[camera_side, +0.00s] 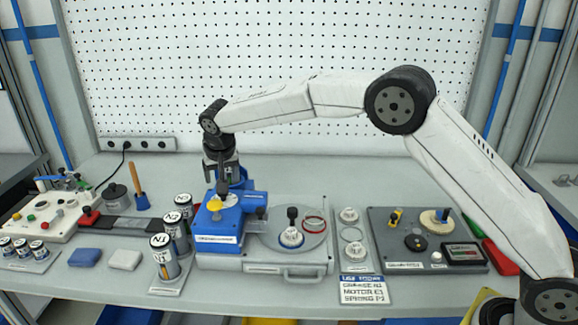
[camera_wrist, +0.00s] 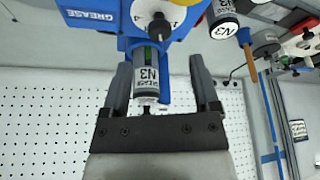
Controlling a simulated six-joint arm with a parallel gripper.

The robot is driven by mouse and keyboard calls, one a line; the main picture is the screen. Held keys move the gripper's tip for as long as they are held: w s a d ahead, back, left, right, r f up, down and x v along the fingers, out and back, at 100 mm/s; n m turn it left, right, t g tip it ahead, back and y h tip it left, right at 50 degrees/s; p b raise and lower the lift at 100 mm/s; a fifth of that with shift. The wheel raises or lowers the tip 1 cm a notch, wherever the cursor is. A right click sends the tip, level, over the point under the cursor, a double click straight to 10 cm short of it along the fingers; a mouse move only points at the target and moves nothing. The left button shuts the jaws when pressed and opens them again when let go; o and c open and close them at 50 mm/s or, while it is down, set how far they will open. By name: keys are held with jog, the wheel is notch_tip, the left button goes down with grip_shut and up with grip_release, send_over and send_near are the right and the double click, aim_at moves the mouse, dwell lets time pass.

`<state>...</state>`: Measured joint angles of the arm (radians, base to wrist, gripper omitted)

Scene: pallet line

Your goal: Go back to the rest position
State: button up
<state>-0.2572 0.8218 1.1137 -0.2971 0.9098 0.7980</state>
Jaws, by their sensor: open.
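My gripper (camera_side: 222,172) points down just behind and above the blue grease machine (camera_side: 218,232) in the side view. Gaps show between the fingers and this canister. In the side view the canister cannot be told apart from the gripper and machine. My arm reaches left, bent at the elbow.
Canisters stand left of the machine, with an N1 canister (camera_side: 163,257) in front. A round turntable (camera_side: 312,236) is to the right, then a grey board (camera_side: 385,220) with parts. A pegboard (camera_side: 280,60) stands behind. The back of the bench is mostly clear.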

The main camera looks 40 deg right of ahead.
jog(key=shift+v, duration=0.75)
jog(key=shift+s, duration=0.15)
jog(key=s+d+f+n, duration=0.1)
jog(key=s+d, duration=0.3)
jog(key=s, duration=0.7)
jog(key=s+d+f+n+g+y, duration=0.1)
jog(key=s+d+f, duration=0.3)
jog(key=s, duration=0.7)
jog(key=s+d+f+n, duration=0.2)
jog(key=s+d, duration=0.2)
jog(key=s, duration=0.7)
jog(key=shift+s+d+f+y, duration=0.2)
jog(key=shift+s+f+y, duration=0.15)
jog(key=shift+y, duration=0.05)
